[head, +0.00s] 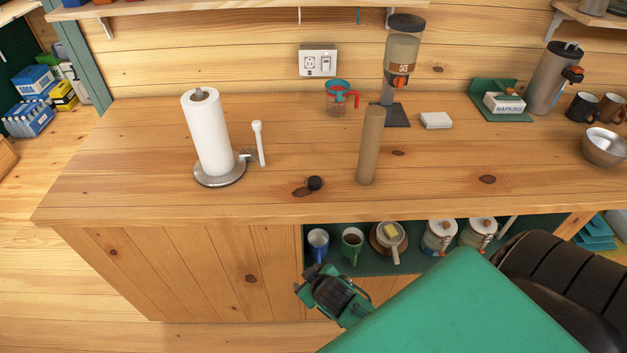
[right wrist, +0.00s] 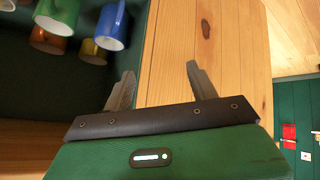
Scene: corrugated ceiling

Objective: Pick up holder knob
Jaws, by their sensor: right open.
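A small round black knob (head: 315,183) lies on the wooden counter between the paper towel holder and a brown cardboard tube; I take it to be the holder knob. The paper towel holder (head: 221,180) has a round metal base, a white roll (head: 207,135) and a white-tipped side arm. My right gripper (head: 308,282) is below the counter's front edge, in front of the cabinet. In the right wrist view its two fingers (right wrist: 160,72) are apart with nothing between them. The knob is not visible in that view. My left gripper is not in view.
The cardboard tube (head: 371,145) stands right of the knob. Mugs (head: 352,242) and jars (head: 439,237) fill the open shelf underneath. The counter's front left is clear.

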